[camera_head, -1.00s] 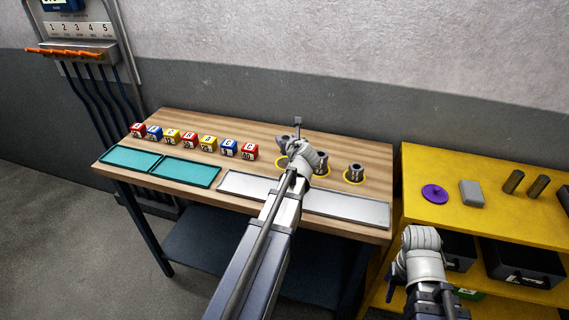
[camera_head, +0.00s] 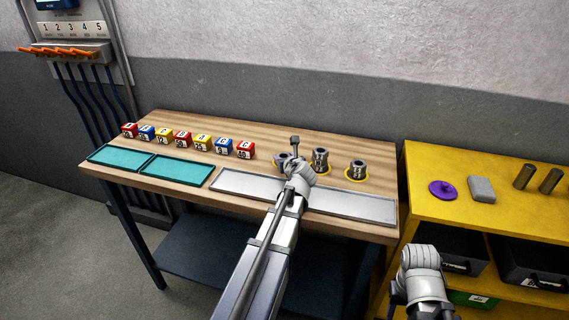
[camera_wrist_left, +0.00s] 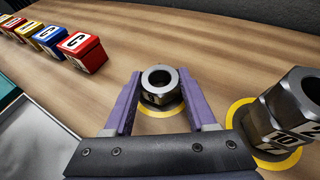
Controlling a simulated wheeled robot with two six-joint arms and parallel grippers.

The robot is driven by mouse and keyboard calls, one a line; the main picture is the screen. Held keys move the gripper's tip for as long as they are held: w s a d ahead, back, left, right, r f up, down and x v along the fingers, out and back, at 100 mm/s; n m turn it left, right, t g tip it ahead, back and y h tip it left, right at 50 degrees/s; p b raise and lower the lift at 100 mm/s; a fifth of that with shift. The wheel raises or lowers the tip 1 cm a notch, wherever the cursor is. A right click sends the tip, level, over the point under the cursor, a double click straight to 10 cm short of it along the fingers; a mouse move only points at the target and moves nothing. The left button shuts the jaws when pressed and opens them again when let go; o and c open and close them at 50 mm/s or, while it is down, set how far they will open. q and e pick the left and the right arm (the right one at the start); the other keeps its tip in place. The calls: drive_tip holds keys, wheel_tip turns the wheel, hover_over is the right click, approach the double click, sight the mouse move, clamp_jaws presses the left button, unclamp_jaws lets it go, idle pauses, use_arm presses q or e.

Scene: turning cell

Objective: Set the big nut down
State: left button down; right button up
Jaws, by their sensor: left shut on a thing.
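The big nut, a dark grey hex nut with a round hole (camera_wrist_left: 158,78), is upright between the purple fingers of my left gripper (camera_wrist_left: 163,98). The gripper is shut on it. A yellow ring mark (camera_wrist_left: 160,111) shows just under it on the wooden bench; I cannot tell whether the nut touches the bench. In the head view the nut (camera_head: 282,157) is partly hidden behind my left wrist. My right arm shows at the lower right of the head view, but its fingers do not show.
Two other grey nut-like parts, a middle one (camera_head: 320,160) and a right one (camera_head: 357,169), stand on yellow rings to the right. The middle one is close to my right finger. A grey tray (camera_head: 340,202), teal trays (camera_head: 180,170) and lettered cubes (camera_head: 182,138) occupy the bench.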

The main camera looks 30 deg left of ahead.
use_arm(q)
drive_tip(key=shift+r, duration=0.1)
drive_tip(key=shift+f, duration=0.25)
drive_tip(key=shift+c, duration=1)
unclamp_jaws()
drive_tip(key=shift+r, duration=0.1)
drive_tip(key=shift+r, duration=0.2)
drive_tip(key=p+v, duration=0.4)
drive_tip(key=v, duration=0.6)
drive_tip(key=shift+s+d+r, duration=0.1)
drive_tip(key=shift+s+r, duration=0.05)
drive_tip(key=shift+s, duration=0.05)
drive_tip(key=shift+p+v, duration=0.4)
drive_tip(key=shift+v, duration=0.35)
